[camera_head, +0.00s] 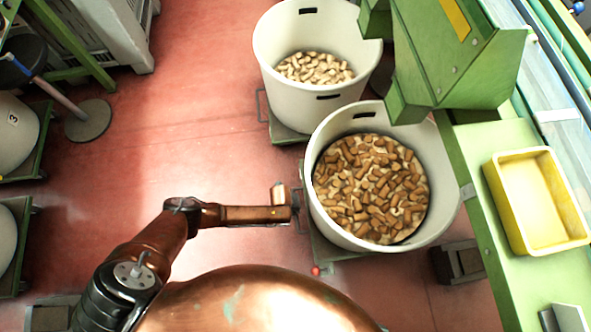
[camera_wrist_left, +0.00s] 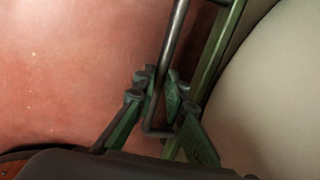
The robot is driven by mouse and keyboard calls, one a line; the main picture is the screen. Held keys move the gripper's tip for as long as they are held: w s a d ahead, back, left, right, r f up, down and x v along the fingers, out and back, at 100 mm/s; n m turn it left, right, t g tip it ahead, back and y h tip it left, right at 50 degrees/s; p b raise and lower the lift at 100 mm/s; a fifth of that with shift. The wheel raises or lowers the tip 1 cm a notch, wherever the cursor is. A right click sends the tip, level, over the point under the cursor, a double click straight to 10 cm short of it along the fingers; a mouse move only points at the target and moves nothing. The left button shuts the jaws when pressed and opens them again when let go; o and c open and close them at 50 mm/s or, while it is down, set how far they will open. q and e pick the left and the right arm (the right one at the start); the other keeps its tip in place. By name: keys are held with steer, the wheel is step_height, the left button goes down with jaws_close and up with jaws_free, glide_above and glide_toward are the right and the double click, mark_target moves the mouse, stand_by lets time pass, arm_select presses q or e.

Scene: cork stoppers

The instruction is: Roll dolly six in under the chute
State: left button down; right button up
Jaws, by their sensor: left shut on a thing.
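A large cream tub (camera_head: 440,190) full of brown corks stands on a green dolly (camera_head: 335,256), mostly hidden beneath it. No number shows on this tub or dolly. The green chute (camera_head: 440,55) hangs at the upper right, its lower end over the far edge of this tub. My left gripper (camera_head: 291,208) is at the tub's left side. In the left wrist view its green fingers (camera_wrist_left: 158,105) are closed around the dark bar handle (camera_wrist_left: 172,60) beside the dolly's green frame (camera_wrist_left: 215,55). My right gripper is out of view.
A second cream tub (camera_head: 268,45), part filled with paler corks, stands behind on its own dolly. A green bench (camera_head: 480,190) with a yellow tray (camera_head: 545,240) runs along the right. A round post base (camera_head: 88,120) and more tubs are at left. Red floor between is clear.

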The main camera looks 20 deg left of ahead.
arm_select(q)
steer(key=shift+d, duration=0.4)
steer(key=c, duration=2)
jaws_free()
steer(key=shift+w, duration=0.1)
steer(key=shift+o, duration=0.2)
steer(key=shift+a, duration=0.1)
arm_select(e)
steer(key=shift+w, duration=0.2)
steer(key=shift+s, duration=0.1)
arm_select(q)
steer(key=shift+a+r, duration=0.1)
steer(key=v, duration=1.1)
steer(key=shift+r, duration=0.4)
